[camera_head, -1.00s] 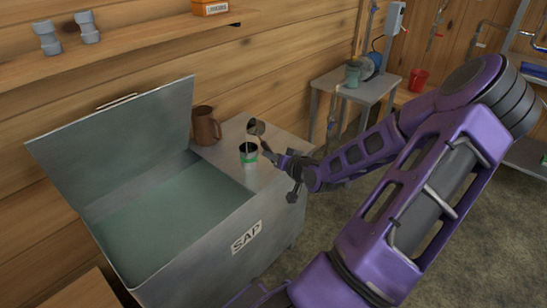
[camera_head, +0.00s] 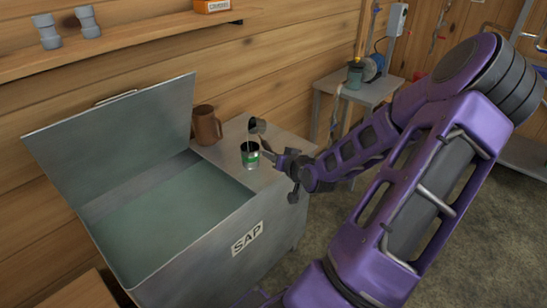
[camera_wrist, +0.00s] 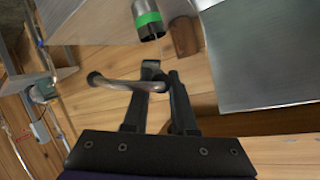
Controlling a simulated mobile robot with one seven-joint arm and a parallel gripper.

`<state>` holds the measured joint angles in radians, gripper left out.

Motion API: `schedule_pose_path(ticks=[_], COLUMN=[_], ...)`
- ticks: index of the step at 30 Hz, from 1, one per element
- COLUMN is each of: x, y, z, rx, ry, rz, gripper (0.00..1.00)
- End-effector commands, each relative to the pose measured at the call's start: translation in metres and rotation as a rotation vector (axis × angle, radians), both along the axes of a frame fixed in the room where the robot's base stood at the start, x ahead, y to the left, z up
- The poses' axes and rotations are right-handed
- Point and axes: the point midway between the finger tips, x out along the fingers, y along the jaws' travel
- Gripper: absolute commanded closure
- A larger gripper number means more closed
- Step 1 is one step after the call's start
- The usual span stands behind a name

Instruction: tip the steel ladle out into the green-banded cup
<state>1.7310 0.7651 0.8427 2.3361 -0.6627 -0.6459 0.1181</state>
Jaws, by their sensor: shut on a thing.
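The steel ladle's dark bowl (camera_head: 257,125) is tipped above the green-banded cup, with a thin pale stream running from it down to the cup's mouth. The cup (camera_head: 250,161) stands upright on the grey ledge beside the SAP tank. In the wrist view the cup (camera_wrist: 148,20) shows at the top with its green band and dark mouth. My gripper (camera_head: 284,162) is right of the cup, shut on the ladle's handle. The handle (camera_wrist: 120,84) crosses the fingers in the wrist view. The cup's liquid level cannot be made out.
A brown mug (camera_head: 207,126) stands left behind the cup. The open SAP tank (camera_head: 246,237) with its raised lid (camera_head: 115,145) is to the left. A wall shelf (camera_head: 120,47) runs above.

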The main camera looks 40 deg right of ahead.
Motion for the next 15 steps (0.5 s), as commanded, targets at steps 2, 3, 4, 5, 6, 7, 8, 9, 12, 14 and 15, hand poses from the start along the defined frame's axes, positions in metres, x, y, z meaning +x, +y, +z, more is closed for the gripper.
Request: schedule_pose_path(ticks=[2,3,4,5,6,7,8,9,12,14,15], x=[0.0007,0.0008,0.0008,0.0008,0.0008,0.0008,0.0008,0.0010,0.0014,0.0015,0.0016], y=[0.0013,0.0017,0.0018,0.0018,0.0020,0.0021,0.0023,0.0025,0.0032,0.0035,0.0037], z=[-0.0022,-0.0026,-0.0027,-0.0030,-0.0032,-0.0035,-0.0037,-0.0040,-0.0046,-0.0050,-0.0055], rx=[-0.014,-0.019,-0.023,-0.028,-0.035,-0.040,-0.045,-0.051,-0.067,-0.076,-0.081], ry=[0.004,0.007,0.008,0.009,0.011,0.012,0.014,0.016,0.020,0.023,0.025], rz=[0.002,0.002,0.001,0.001,0.000,0.001,0.001,0.001,0.001,0.001,0.001], gripper=[1.00,1.00,1.00,1.00,1.00,1.00,1.00,1.00,1.00,1.00,1.00])
